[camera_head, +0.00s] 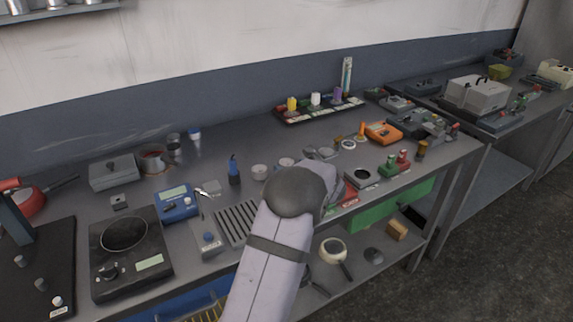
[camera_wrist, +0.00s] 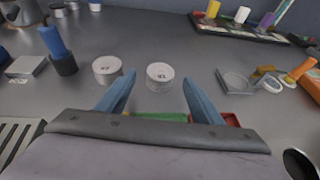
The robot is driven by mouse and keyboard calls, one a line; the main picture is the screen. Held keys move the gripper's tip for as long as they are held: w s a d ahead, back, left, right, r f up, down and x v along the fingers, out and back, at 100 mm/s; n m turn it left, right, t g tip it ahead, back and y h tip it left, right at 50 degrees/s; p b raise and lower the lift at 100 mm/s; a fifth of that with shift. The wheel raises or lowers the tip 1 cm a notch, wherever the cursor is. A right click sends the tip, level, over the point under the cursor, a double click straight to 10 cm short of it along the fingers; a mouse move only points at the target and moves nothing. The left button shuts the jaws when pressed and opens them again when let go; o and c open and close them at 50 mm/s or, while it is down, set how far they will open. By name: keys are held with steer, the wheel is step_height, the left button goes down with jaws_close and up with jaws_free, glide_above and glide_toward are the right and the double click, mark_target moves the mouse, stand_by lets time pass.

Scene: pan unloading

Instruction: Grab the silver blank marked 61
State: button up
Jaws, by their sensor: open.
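Two round silver blanks stand side by side on the grey bench in the wrist view. The right blank (camera_wrist: 160,76) has a white top label that seems to read 61, though the small print is blurred. The left blank (camera_wrist: 107,68) has a label that I cannot read surely. My gripper (camera_wrist: 159,92) is open and empty, with its blue fingers pointing toward the right blank, which shows between the fingertips, apart from them. In the head view the left blank (camera_head: 260,172) and right blank (camera_head: 286,163) lie just beyond my wrist, which hides my fingers.
A blue-and-black upright tool (camera_wrist: 60,50) stands left of the blanks. A grey square dish (camera_wrist: 236,82) lies to the right. A dark tray (camera_head: 318,110) with coloured bottles is at the back. A slotted grate (camera_head: 238,222) is left of my arm. Bench behind the blanks is clear.

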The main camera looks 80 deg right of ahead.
steer(key=shift+p+x, duration=0.4)
steer(key=shift+x, duration=1.25)
steer(key=c, duration=1.2)
steer(key=shift+c, duration=0.2)
